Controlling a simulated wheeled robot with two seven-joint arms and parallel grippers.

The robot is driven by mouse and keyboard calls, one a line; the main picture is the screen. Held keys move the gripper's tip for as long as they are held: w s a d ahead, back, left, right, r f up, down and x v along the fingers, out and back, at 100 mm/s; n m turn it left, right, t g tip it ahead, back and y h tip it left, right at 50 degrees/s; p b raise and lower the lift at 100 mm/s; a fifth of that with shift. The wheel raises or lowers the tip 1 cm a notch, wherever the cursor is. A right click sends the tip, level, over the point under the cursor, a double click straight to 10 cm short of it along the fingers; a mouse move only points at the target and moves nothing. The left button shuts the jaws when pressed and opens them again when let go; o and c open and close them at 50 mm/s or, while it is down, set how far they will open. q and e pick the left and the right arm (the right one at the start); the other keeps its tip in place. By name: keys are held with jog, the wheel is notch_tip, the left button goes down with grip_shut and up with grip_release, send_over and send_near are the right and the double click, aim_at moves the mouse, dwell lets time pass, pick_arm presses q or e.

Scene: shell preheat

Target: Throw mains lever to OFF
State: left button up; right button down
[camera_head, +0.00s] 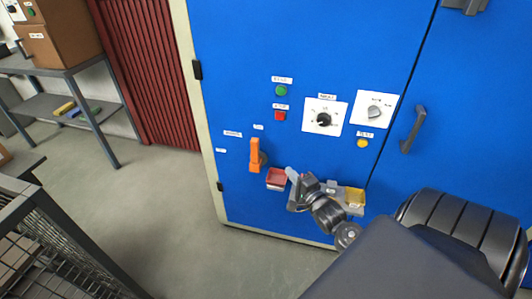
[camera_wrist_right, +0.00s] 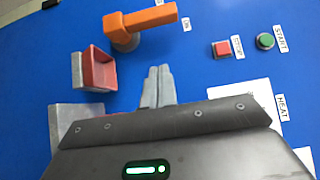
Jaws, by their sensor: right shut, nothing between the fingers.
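The orange mains lever (camera_head: 255,152) is mounted on the blue cabinet front. Its handle points up, toward the small label above it, which reads ON in the wrist view; another small label (camera_head: 220,150) sits to its left. In the wrist view the lever (camera_wrist_right: 140,22) is at the top, with its handle toward the ON label (camera_wrist_right: 187,22). My right gripper (camera_head: 291,173) is right of and below the lever, apart from it. Its grey fingers (camera_wrist_right: 157,86) are together and empty. My left gripper is not in view.
A red bin (camera_head: 277,180) is on the cabinet below the lever, close to my right gripper; a yellow bin (camera_head: 355,197) is farther right. Above are the green START button (camera_head: 281,90), red STOP button (camera_head: 279,115) and a black knob (camera_head: 323,119). A door handle (camera_head: 412,130) sticks out at right.

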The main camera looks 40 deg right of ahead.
aim_at(255, 155)
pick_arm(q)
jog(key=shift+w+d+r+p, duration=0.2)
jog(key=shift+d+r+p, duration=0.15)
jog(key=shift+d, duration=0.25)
pick_arm(e)
jog(key=w, duration=1.3)
jog(key=shift+a, duration=0.25)
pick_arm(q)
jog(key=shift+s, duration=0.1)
pick_arm(e)
jog(key=shift+w, duration=0.1)
